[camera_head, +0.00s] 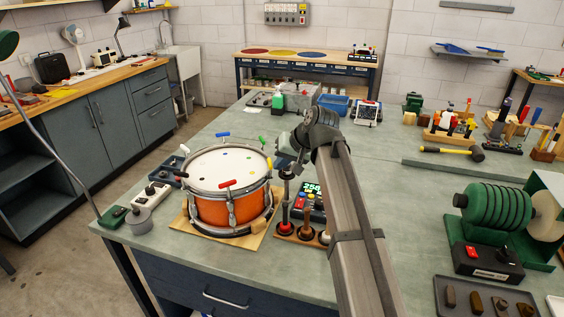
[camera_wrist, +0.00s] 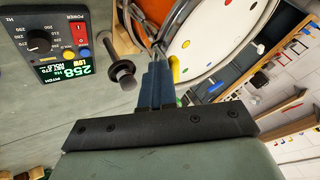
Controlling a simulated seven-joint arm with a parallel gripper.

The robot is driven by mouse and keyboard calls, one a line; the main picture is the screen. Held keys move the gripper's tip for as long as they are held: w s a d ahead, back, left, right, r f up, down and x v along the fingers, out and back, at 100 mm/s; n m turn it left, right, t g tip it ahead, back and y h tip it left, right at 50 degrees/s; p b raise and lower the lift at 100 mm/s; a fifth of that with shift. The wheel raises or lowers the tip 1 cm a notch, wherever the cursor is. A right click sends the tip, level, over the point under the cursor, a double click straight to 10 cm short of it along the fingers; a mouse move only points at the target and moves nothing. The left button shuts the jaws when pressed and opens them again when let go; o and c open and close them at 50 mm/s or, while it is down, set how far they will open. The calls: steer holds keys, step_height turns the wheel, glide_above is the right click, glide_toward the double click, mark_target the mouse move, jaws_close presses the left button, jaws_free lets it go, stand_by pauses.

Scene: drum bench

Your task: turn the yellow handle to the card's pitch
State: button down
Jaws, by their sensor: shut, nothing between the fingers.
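The yellow handle (camera_head: 270,163) stands at the right rim of the orange drum (camera_head: 225,208), partly hidden by my gripper in the head view. My gripper (camera_head: 284,161) is just right of it, above the bench. In the wrist view my gripper (camera_wrist: 160,72) has its blue fingers shut and empty, with a yellow piece (camera_wrist: 175,70) right beside the fingertips. I cannot tell whether they touch. The pitch meter (camera_wrist: 52,50) reads 258 Hz with LOW lit and what looks like HOLD 270. I cannot make out a separate card.
Other handles ring the drum: red (camera_head: 228,184), blue (camera_head: 222,134) and green (camera_head: 262,140). A dark post with round ends (camera_wrist: 121,72) stands close to the fingers. A green roller machine (camera_head: 500,210) is at right.

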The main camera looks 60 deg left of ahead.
steer(key=shift+s+d+m, duration=0.15)
steer(key=shift+s+m, duration=0.15)
steer(key=shift+m, duration=0.1)
steer(key=shift+s, duration=0.25)
stand_by(0.3)
steer(key=shift+w, duration=0.1)
stand_by(0.3)
steer(key=shift+w+a, duration=0.45)
steer(key=shift+a, duration=0.25)
